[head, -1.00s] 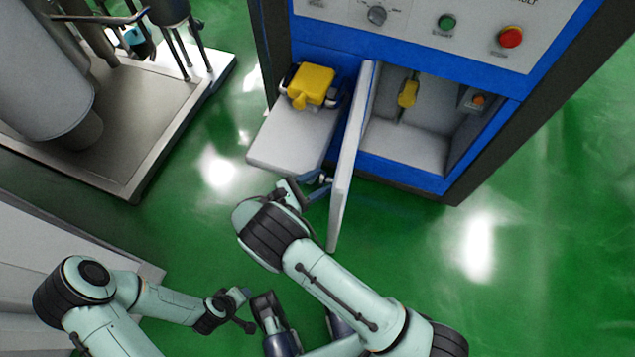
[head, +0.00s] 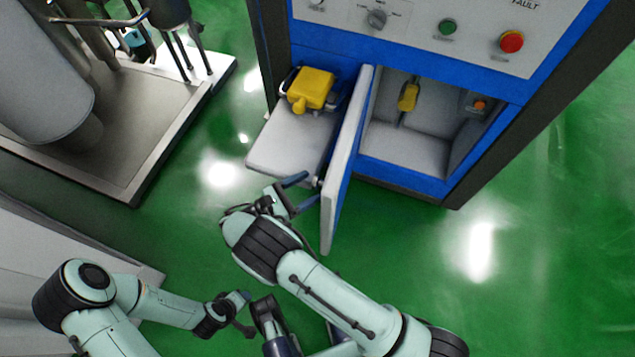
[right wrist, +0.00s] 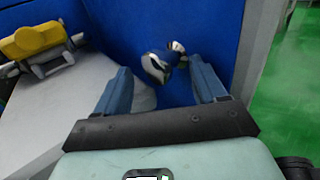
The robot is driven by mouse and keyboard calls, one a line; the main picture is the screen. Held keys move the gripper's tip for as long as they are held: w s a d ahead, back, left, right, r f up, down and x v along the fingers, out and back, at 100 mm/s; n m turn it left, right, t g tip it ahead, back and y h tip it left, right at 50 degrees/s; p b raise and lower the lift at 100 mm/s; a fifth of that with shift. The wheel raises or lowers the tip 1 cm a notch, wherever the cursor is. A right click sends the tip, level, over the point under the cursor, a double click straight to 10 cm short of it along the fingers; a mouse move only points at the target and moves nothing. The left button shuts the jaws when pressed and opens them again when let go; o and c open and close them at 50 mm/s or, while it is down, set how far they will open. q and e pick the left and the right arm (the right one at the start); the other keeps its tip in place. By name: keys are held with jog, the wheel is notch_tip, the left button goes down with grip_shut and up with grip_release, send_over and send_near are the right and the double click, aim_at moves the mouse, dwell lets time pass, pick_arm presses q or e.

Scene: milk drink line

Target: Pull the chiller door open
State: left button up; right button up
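The chiller door (head: 345,170) stands swung out from the blue machine, left of an open compartment (head: 410,140) with a pale interior. Its knob-like handle (head: 321,182) is on its left face. My right gripper (head: 304,192) is at the handle, its two blue fingers spread apart. In the right wrist view, the handle (right wrist: 158,66) shows between and beyond the open fingers, with gaps on both sides, against the blue door face (right wrist: 195,25). My left gripper (head: 238,312) is low in the head view, away from the door; its fingers are too small to read.
A pale shelf (head: 285,150) left of the door carries a yellow object (head: 312,88). Above are a green button (head: 447,27) and a red button (head: 511,42). A metal platform (head: 130,160) stands at left. Green floor is clear at right.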

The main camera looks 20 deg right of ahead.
jog(key=s+a, duration=0.2)
jog(key=a, duration=0.7)
jog(key=shift+s+a, duration=0.15)
jog(key=shift+a, duration=0.1)
